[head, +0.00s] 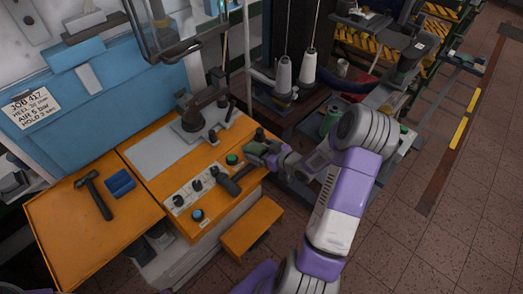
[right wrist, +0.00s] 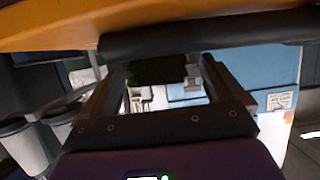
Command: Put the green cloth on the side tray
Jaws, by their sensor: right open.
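A dark green piece (head: 257,148), which looks like the green cloth, is at the right edge of the orange machine top, at my right gripper (head: 262,152). In the right wrist view a dark green shape (right wrist: 158,71) lies between the two fingers of my right gripper (right wrist: 160,88), which are apart. I cannot tell whether they touch it. The orange side tray (head: 75,240) at the left holds a hammer (head: 93,194) and a blue block (head: 120,184). My left gripper is not in view.
A black-handled tool (head: 232,184) and knobs (head: 195,185) sit on the machine's front panel, left of my gripper. A metal press fixture (head: 195,115) stands behind. Thread cones (head: 283,75) are at the right. The side tray's front part is bare.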

